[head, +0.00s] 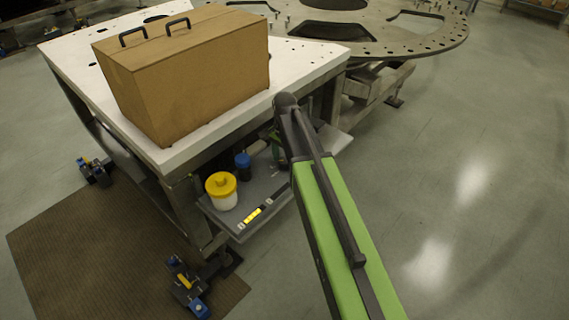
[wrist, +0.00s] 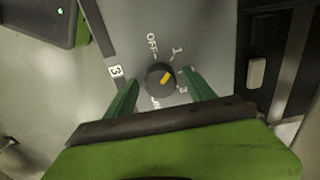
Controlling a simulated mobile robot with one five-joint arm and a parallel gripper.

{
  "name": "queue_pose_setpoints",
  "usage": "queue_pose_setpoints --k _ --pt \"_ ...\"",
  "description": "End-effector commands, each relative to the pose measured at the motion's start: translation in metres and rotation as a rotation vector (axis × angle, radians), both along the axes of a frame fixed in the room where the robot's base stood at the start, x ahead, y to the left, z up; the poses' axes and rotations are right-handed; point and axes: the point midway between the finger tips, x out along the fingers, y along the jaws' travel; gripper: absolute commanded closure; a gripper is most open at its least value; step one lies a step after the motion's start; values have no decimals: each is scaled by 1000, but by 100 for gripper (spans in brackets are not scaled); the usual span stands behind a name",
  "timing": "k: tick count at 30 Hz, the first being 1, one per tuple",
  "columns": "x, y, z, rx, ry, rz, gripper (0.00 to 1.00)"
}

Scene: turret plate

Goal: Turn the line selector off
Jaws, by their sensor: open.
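The line selector is a round dark knob (wrist: 160,80) with a yellow pointer mark, on a grey panel in the wrist view. The mark slants to the upper right, on the side of the label 1 (wrist: 177,50) and away from OFF (wrist: 152,43). My gripper (wrist: 160,76) is open, with one green finger left of the knob and one right of it. Gaps show between fingers and knob; I cannot tell their depth. The lower and right labels are partly hidden by my gripper. In the head view, my arm hides the knob.
In the head view, a cardboard box (head: 190,75) stands on a white table (head: 225,118); a yellow-lidded jar (head: 221,190) sits on a low shelf. Floor at right is clear.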

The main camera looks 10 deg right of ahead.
Motion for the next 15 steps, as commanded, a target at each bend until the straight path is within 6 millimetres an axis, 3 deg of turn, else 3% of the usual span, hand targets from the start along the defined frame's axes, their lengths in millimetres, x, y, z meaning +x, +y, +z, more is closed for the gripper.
queue_pose_setpoints --k 2,15 --pt "0 0 1 0 0 0 41" --pt "0 -1 0 -1 1 -1 99"
